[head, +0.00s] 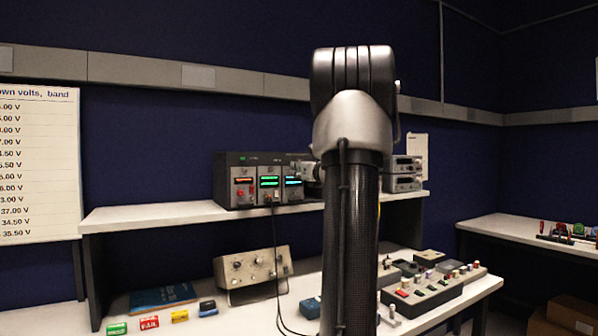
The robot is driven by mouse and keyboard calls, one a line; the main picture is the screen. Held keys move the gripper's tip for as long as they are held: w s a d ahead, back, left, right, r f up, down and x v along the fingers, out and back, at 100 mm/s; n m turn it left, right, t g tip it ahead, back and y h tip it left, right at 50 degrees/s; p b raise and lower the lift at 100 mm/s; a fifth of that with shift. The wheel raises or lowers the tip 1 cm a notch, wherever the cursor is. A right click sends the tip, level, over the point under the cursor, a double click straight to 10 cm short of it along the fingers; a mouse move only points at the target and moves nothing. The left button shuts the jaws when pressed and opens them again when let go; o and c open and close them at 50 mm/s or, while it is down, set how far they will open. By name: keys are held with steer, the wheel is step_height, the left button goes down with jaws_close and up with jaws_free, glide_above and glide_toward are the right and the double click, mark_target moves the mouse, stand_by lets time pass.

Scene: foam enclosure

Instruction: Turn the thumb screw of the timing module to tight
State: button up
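A dark instrument rack (232,158) stands on the raised shelf, left of my arm. It holds modules with a red display (244,180), a green display (268,182) and a blue display (292,183). I cannot read which one is the timing module, and its thumb screw is too small to make out. My gripper (312,172) shows only in part as grey metal at the rack's right end, beside my arm. My arm hides the rest of it, so I cannot see its fingers or whether it touches a module.
The white shelf (150,217) also carries stacked grey instruments (403,175) on the right. A black cable hangs from the rack to the bench. Below are a beige knob box (252,268), small coloured boxes (149,323) and a dark control panel (425,294). A chart (38,160) hangs left.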

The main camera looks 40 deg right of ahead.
jaws_close()
steer(key=shift+m, duration=0.8)
steer(key=o, duration=0.7)
jaws_free()
steer(key=shift+o, duration=0.2)
steer(key=v, duration=1.2)
